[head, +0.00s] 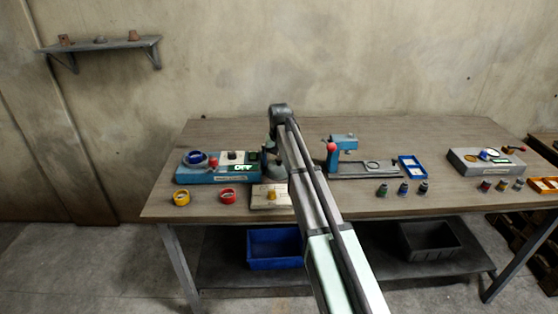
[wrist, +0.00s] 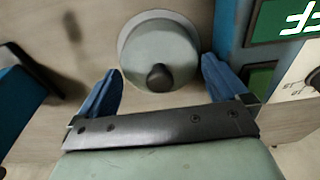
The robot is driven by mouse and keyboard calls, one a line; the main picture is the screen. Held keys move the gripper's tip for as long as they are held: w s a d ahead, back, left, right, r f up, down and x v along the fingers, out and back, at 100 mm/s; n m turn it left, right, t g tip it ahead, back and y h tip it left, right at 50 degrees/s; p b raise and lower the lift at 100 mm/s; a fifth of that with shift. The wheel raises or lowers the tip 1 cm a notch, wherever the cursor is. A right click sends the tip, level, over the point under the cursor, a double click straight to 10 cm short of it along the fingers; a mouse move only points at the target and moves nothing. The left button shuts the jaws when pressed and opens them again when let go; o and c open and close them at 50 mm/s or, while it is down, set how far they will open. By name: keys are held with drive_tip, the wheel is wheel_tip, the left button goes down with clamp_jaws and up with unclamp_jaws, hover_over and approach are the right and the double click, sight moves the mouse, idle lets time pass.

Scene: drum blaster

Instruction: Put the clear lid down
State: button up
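In the head view, my gripper (head: 270,168) is low over the table by the right end of the blue machine (head: 205,176), and the lid is hidden there.
A green OFF display (head: 243,168) on the machine is close to my right finger in the wrist view (wrist: 285,20). A blue press (head: 343,143) stands to the right.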

sight(279, 167)
drive_tip(key=shift+r, duration=0.1)
wheel_tip(279, 167, up, 12)
drive_tip(key=s, duration=0.1)
drive_tip(key=shift+s, duration=0.25)
idle(0.4)
